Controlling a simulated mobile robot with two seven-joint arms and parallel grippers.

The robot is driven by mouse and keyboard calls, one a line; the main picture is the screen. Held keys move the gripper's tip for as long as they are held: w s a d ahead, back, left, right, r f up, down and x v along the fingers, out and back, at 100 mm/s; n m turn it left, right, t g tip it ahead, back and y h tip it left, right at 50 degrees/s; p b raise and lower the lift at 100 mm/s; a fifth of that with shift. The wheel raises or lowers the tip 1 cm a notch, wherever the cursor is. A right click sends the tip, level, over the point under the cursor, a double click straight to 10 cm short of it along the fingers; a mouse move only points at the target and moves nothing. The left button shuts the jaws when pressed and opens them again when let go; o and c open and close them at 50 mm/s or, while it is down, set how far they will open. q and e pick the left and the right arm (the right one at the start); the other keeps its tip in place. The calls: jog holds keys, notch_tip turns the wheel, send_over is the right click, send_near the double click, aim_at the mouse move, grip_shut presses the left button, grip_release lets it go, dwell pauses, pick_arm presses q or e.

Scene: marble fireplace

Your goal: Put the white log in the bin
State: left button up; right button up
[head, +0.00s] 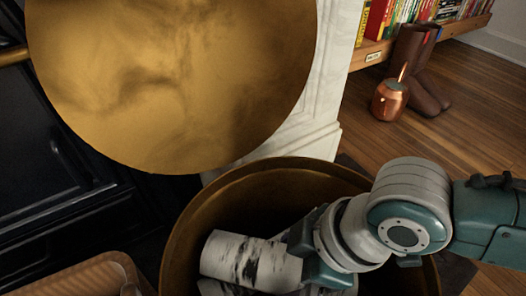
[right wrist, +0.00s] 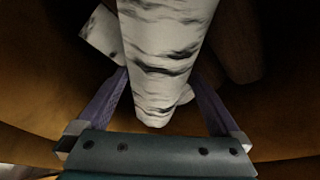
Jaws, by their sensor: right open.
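The white log (head: 250,262), birch bark with dark marks, lies inside the round brass bin (head: 190,222) in the head view. It also shows in the right wrist view (right wrist: 165,50), running lengthwise between the two fingers. My right gripper (head: 303,252) reaches down into the bin at the log's right end. In the right wrist view my right gripper (right wrist: 158,85) is open, its fingers on either side of the log with gaps visible. The bin's lower inside is dark and partly hidden by my arm. My left gripper is not in view.
Another white log (right wrist: 100,35) lies beneath, beside a dark brown log (right wrist: 235,45). A large brass disc (head: 175,80) stands behind the bin. A tan ribbed object (head: 75,275) is at lower left. A copper pot (head: 389,100) stands on the wooden floor beside a bookshelf.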

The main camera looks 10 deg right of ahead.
jog(key=p+v, duration=0.9)
jog(key=v, duration=0.3)
jog(key=s+a+r+m+t, duration=0.1)
jog(key=s+a+r+m, duration=0.25)
jog(key=r, duration=0.35)
jog(key=s+d+r+m+h, duration=0.3)
jog(key=d+m, duration=0.4)
jog(key=d, duration=0.3)
jog(key=shift+s+h, duration=0.4)
jog(key=shift+s, duration=0.3)
jog(key=shift+m, duration=0.25)
